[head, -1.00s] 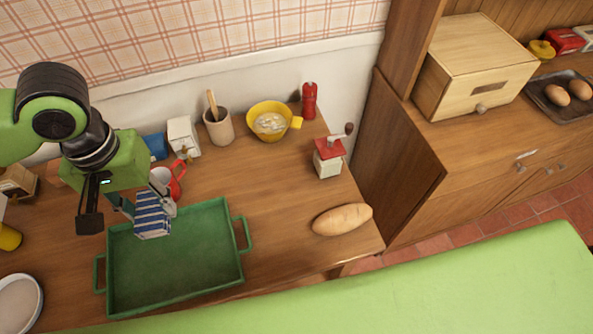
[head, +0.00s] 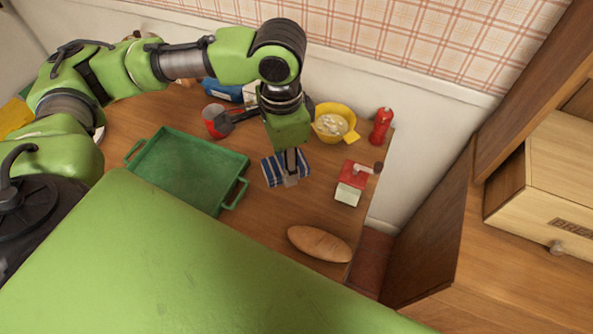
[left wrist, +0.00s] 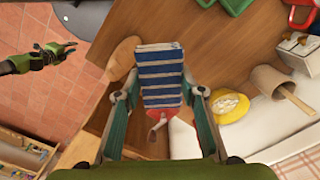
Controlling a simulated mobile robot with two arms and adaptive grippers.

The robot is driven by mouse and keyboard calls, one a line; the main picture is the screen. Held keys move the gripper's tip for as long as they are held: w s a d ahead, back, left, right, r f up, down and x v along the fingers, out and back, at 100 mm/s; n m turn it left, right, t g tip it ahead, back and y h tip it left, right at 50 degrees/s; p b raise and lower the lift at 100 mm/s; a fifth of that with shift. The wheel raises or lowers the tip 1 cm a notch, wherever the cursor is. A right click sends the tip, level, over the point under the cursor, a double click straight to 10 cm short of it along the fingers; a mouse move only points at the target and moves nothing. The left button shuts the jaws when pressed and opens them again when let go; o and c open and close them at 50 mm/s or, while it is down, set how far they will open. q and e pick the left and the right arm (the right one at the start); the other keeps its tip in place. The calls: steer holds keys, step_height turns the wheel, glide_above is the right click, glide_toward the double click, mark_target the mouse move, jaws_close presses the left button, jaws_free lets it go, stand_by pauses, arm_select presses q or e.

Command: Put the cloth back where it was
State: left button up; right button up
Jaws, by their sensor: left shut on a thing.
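The blue-and-white striped cloth (head: 273,171) is in my left gripper (head: 290,180), over the wooden counter between the green tray and the red-and-white grinder. In the left wrist view the folded cloth (left wrist: 160,72) sits between the two fingers of my left gripper (left wrist: 160,93), which is shut on it. I cannot tell whether the cloth touches the counter. My right gripper (left wrist: 55,55) shows small at the left of the left wrist view, over the tiled floor; its jaws are too small to read. It is not in the head view.
The green tray (head: 185,172) lies left of the cloth. The grinder (head: 350,184) stands right, with a bread loaf (head: 320,243) in front. Bare counter lies between tray and loaf.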

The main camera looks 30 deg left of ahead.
arm_select(q)
steer(key=shift+a+f+m, duration=0.3)
steer(key=shift+f+m, duration=0.15)
steer(key=shift+m, duration=0.35)
steer(key=a+f+m, duration=0.7)
steer(key=a+m, duration=0.2)
steer(key=m, duration=0.7)
steer(key=w+d+f, duration=0.1)
steer(key=w+f, duration=0.1)
steer(key=w, duration=0.1)
steer(key=w+d+f+p, duration=0.1)
steer(key=w+d+f, duration=0.1)
steer(key=w+f, duration=0.1)
steer(key=w+d+f+p, duration=0.1)
steer(key=w+f, duration=0.2)
steer(key=w, duration=0.2)
steer(key=shift+w+d+f, duration=0.15)
steer(key=shift+w+d, duration=0.1)
steer(key=shift+w+f, duration=0.35)
steer(key=shift+f, duration=0.05)
step_height(320, 180, down, 3)
steer(key=shift+w+d+f+p, duration=0.1)
steer(key=shift+p, duration=0.3)
steer(key=shift+f, duration=0.15)
